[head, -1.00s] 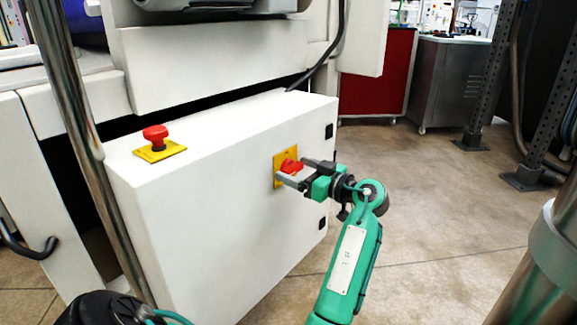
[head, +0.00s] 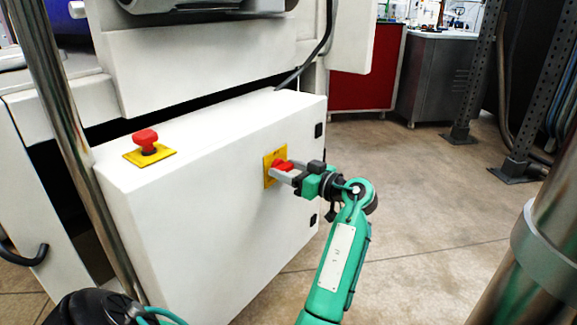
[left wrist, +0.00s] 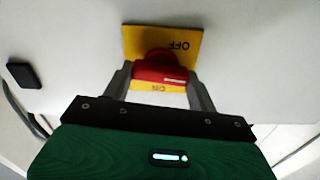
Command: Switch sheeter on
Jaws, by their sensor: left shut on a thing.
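The white sheeter control box (head: 215,210) has a yellow plate (head: 267,177) with a red rotary switch knob (head: 284,165) on its front. My left gripper (head: 282,169) is shut on this knob. In the left wrist view the fingers of the left gripper (left wrist: 160,72) hold both sides of the red knob (left wrist: 155,65). The plate (left wrist: 142,38) there reads OFF above the knob and ON below it, upside down. The knob's bar lies crosswise, with a white mark at its right end. My right gripper is out of view.
A red emergency button (head: 146,139) on a yellow base sits on top of the box. A metal post (head: 60,110) stands at the left. A red cabinet (head: 365,75) and a grey cabinet (head: 440,80) stand behind. The floor (head: 430,210) to the right is clear.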

